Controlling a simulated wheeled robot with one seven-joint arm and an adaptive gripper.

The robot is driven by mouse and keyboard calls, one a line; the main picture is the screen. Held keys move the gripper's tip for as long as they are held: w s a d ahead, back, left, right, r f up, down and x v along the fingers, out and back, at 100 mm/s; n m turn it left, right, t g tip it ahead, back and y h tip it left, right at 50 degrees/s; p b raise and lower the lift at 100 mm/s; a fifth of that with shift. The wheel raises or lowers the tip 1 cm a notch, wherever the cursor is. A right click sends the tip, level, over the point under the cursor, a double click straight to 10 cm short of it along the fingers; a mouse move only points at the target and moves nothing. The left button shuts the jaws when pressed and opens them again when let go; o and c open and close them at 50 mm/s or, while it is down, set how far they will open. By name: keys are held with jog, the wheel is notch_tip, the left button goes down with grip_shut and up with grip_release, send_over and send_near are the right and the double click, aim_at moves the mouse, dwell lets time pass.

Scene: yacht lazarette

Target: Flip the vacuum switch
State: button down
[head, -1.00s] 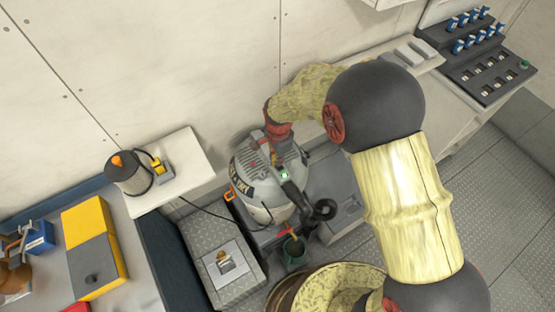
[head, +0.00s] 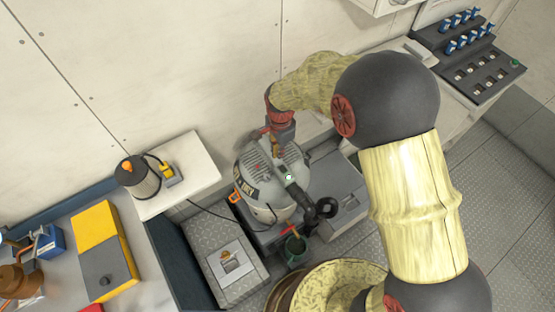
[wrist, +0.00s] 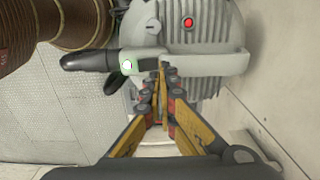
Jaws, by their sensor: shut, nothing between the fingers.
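The vacuum (head: 262,195) is a grey canister with a ribbed top and a dark handle or hose fitting at its front right. A red round light or button (wrist: 188,22) sits on the vacuum's grey housing (wrist: 220,40) in the wrist view. My gripper (head: 277,152) points down over the vacuum's top. In the wrist view its yellow-and-black fingers (wrist: 163,72) are together and empty, their tips close to the grey bar of the housing. Contact cannot be told.
A white shelf (head: 198,165) holds a grey cylinder (head: 137,177) and a yellow device (head: 169,174) at left. A yellow-and-grey case (head: 103,255) lies on the left bench. A switch panel (head: 478,75) is at upper right.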

notch_tip(320, 180, up, 7)
jog(key=w, duration=0.1)
jog(key=shift+a+r+p, duration=0.2)
jog(key=shift+p, duration=0.2)
jog(key=shift+w, duration=0.15)
